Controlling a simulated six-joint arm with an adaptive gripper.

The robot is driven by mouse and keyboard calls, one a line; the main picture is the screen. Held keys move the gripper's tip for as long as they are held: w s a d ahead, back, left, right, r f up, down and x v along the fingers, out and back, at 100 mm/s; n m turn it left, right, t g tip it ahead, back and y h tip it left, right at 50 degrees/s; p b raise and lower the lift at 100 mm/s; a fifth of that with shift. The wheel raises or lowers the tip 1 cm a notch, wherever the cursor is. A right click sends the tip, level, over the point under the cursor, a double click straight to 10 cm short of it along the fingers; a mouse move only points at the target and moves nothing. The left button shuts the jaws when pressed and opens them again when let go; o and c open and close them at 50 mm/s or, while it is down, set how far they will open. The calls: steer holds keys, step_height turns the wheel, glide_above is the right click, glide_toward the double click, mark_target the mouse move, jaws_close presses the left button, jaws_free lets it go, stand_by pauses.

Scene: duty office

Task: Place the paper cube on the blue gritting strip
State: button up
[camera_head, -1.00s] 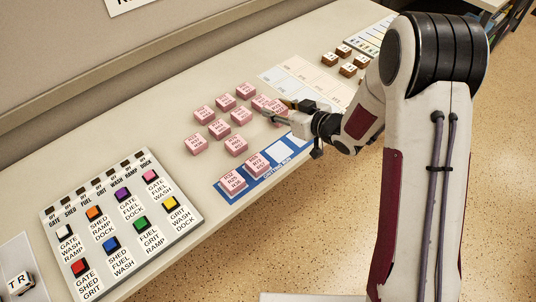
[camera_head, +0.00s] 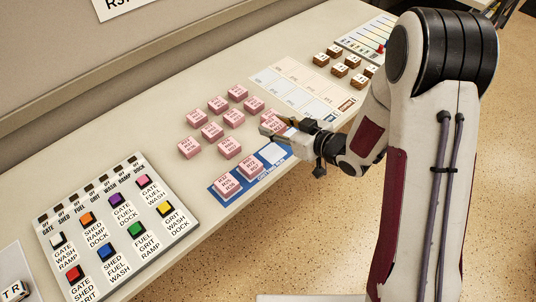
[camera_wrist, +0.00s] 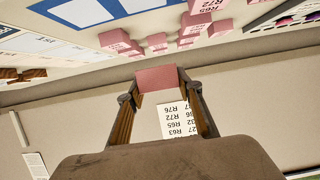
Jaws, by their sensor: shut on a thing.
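My gripper (camera_head: 277,128) is shut on a pink paper cube, the held cube (camera_wrist: 157,78), seen between the fingertips in the wrist view. In the head view the fingers partly hide it. The blue gritting strip (camera_head: 271,153) lies at the table's front edge, just below and in front of my gripper. Two pink cubes, one (camera_head: 228,185) at its left end and one (camera_head: 250,168) in its middle, stand on it. The white square at its right end is bare. The held cube is apart from the strip; its height is hard to tell.
Several other pink cubes (camera_head: 212,131) stand on the table left of and behind my gripper. A button panel (camera_head: 120,225) is at left. A pale card grid (camera_head: 300,85) and brown cubes (camera_head: 338,70) are behind. A white list (camera_wrist: 174,120) is on the wall.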

glide_above(275, 154)
steer(key=shift+f, duration=2.75)
steer(key=shift+f, duration=2.1)
steer(key=shift+f, duration=0.15)
steer(key=o, duration=1.1)
steer(key=shift+s+d+r, duration=0.3)
steer(key=shift+r, duration=0.05)
steer(key=v, duration=1.1)
steer(key=shift+r, duration=0.1)
